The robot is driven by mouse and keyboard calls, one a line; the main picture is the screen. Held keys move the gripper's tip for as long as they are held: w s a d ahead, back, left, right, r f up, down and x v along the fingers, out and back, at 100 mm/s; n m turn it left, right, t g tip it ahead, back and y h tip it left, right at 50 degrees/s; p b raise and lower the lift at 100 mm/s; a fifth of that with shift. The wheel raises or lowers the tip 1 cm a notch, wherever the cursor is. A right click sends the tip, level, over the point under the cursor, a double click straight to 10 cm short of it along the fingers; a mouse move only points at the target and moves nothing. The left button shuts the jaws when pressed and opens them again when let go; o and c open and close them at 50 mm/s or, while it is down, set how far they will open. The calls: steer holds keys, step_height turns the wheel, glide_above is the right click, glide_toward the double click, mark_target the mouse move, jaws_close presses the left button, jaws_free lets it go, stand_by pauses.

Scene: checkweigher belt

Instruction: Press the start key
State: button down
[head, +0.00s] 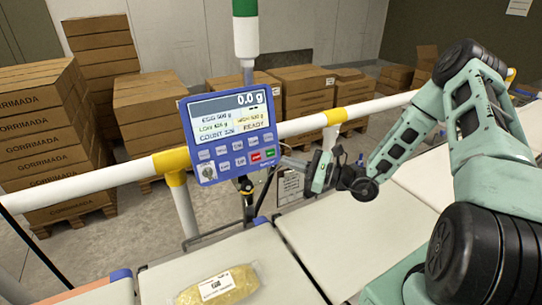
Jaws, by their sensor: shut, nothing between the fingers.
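The blue control panel (232,135) stands on a post left of centre. Its screen (231,115) reads 0.0 g and READY. Below are two rows of small keys, with a red key (256,156) and a green key (270,153) at the lower right. The labels on these two keys are too small to read, so I cannot tell by text which is start. My gripper (287,161) is shut and empty, just right of the green key, with its fingers pointing left toward the panel. I cannot tell whether the tip touches the panel's edge.
A white and yellow rail (310,122) runs behind the belt (265,258). A yellow labelled pack (217,285) lies on the belt. Stacked cartons (40,130) stand behind.

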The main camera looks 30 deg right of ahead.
mark_target(270, 153)
steer(key=shift+w+f+b, duration=0.25)
steer(key=shift+w, duration=0.65)
steer(key=shift+w+f+b, duration=0.3)
steer(key=shift+w, duration=0.65)
steer(key=shift+w+f+b, duration=0.25)
steer(key=shift+w, duration=0.65)
steer(key=shift+w, duration=0.1)
steer(key=shift+w+f, duration=0.1)
steer(key=shift+w, duration=0.2)
